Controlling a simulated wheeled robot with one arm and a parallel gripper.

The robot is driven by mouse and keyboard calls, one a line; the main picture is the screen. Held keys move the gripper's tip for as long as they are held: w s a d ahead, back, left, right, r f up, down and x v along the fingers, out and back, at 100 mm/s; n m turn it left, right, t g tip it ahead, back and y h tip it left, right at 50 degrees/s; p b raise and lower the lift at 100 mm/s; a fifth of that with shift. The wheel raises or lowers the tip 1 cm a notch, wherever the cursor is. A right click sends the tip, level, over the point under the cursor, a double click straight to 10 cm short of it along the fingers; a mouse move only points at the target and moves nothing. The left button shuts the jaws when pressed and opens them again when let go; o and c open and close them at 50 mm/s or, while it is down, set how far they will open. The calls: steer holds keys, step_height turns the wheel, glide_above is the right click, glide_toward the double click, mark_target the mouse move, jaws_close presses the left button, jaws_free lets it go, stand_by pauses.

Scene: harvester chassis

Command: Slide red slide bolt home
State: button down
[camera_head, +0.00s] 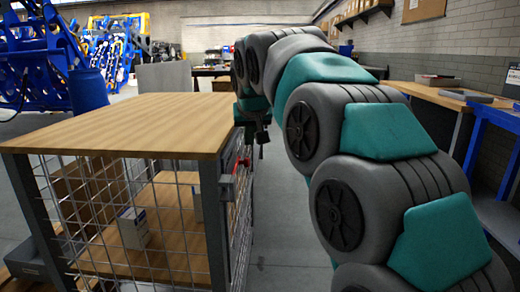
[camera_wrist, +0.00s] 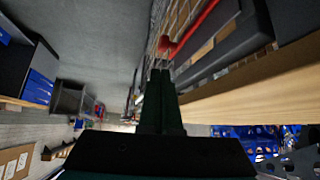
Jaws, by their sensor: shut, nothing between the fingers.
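The red slide bolt (camera_head: 243,163) is on the right side of a wire-mesh cage with a wooden top, just below the top's edge. In the wrist view the bolt shows as a red rod with a rounded red knob (camera_wrist: 168,45) at its end. My gripper (camera_head: 262,143) hangs beside the cage's right side, close to the bolt. In the wrist view my gripper (camera_wrist: 159,72) is shut and empty, with its fingertips just short of the knob. I cannot tell whether they touch it. Part of the bolt is hidden by its dark mount.
The wooden top (camera_head: 130,125) of the cage lies left of my arm. Small boxes (camera_head: 133,228) stand inside the cage on a wooden shelf. A workbench (camera_head: 450,95) runs along the right wall. The grey floor between cage and bench is clear.

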steer(key=shift+w+a+r+t, duration=0.15)
steer(key=shift+w+r, duration=0.35)
steer(key=shift+w, duration=0.05)
steer(key=shift+w+a+r+t, duration=0.15)
steer(key=shift+w+r, duration=0.3)
steer(key=shift+w, duration=0.1)
steer(key=shift+w+a+f+p, duration=0.1)
steer(key=shift+w+f+p, duration=0.3)
steer(key=shift+f, duration=0.95)
steer(key=shift+w+a+f+p, duration=0.1)
steer(key=shift+w+f, duration=0.5)
steer(key=shift+f, duration=0.8)
steer(key=shift+w+a+f+p, duration=0.15)
steer(key=shift+w+f, duration=0.35)
steer(key=shift+f, duration=0.85)
steer(key=shift+d, duration=0.1)
steer(key=shift+s, duration=0.1)
